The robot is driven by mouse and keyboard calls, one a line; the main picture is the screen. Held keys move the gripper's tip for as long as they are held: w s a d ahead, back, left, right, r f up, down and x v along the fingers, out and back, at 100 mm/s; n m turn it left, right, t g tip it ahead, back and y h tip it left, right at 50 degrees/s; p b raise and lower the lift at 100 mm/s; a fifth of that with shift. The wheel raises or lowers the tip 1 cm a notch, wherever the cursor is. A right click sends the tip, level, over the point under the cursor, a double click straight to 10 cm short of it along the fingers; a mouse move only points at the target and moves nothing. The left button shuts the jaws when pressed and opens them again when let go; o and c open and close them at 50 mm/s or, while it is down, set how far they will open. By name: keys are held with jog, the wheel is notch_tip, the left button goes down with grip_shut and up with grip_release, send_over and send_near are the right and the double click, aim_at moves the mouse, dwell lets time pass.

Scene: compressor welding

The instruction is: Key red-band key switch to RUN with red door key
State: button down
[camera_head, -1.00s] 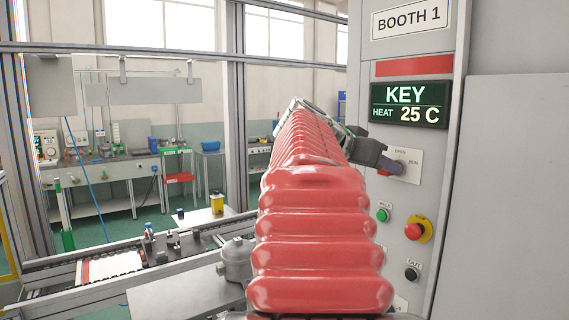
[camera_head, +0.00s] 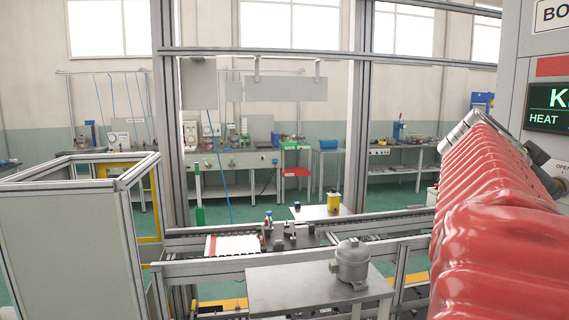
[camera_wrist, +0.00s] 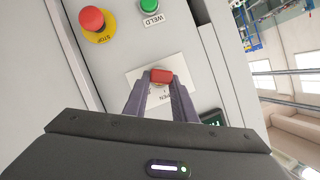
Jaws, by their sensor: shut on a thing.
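The red door key (camera_wrist: 161,76) sits between the fingertips of my gripper (camera_wrist: 161,83), which is shut on it. In the wrist view the key is at the white plate of the key switch (camera_wrist: 136,84); my fingers hide much of the plate and the switch core. Part of an OPEN label shows beside the fingers. In the head view my gripper (camera_head: 537,154) is at the right edge, at the switch plate (camera_head: 563,168), which the picture cuts off. The red band (camera_head: 552,66) is above a display (camera_head: 550,107).
In the wrist view, a red stop button (camera_wrist: 92,19) on a yellow ring and a green WELD button (camera_wrist: 149,5) are near the switch. The head view shows a metal table (camera_head: 290,292) with a grey compressor (camera_head: 352,262), a conveyor, frame posts and benches behind.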

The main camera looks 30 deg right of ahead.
jog(key=shift+s, duration=0.1)
jog(key=shift+s+a+f+m+t+h, duration=0.1)
jog(key=shift+m+t+h, duration=0.4)
jog(key=shift+m, duration=0.55)
jog(key=shift+s+f+m+t+h, duration=0.1)
jog(key=shift+m+t+h, duration=0.4)
jog(key=shift+m, duration=0.55)
jog(key=c, duration=1.4)
grip_release()
